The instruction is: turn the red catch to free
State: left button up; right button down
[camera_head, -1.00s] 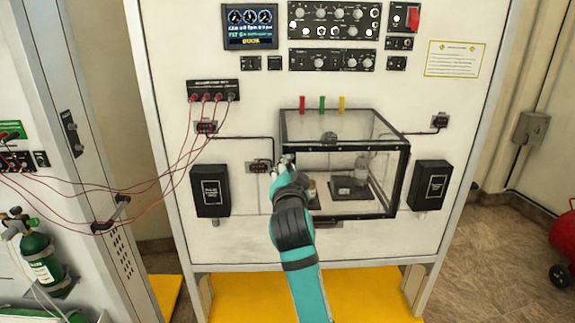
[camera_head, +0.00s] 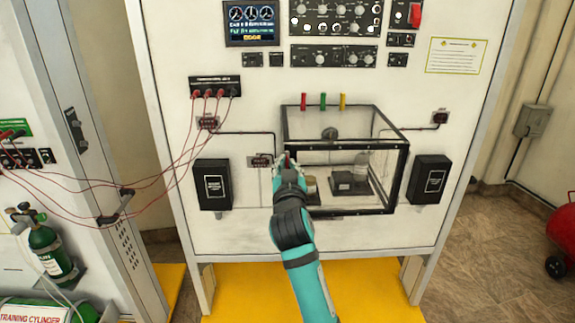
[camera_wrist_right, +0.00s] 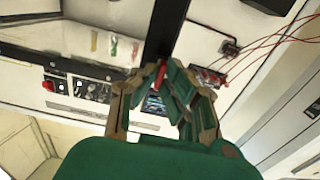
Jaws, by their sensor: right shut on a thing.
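The red catch (camera_head: 287,156) shows as a small red bit at the left front edge of the clear chamber (camera_head: 345,146), mostly hidden by my right gripper. In the right wrist view the red catch (camera_wrist_right: 158,72) shows between the fingers, against a dark frame post. My right gripper (camera_head: 288,167) is shut on the red catch; the same gripper (camera_wrist_right: 160,84) has its green-padded fingers around it in the wrist view. The turn angle of the catch cannot be told. My left gripper is not in view.
Red, green and yellow tabs (camera_head: 323,101) stand on the panel above the chamber. Black boxes (camera_head: 213,185) and (camera_head: 431,180) flank it. Red cables (camera_head: 165,172) hang at left. A green cylinder (camera_head: 50,250) stands far left.

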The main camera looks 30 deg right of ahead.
dwell(0.4)
jog(key=c, duration=1.5)
grip_release()
jog(key=shift+o, duration=0.2)
jog(key=shift+s+a+f, duration=0.1)
jog(key=shift+s+a, duration=0.05)
jog(key=shift+s, duration=0.05)
jog(key=v, duration=0.7)
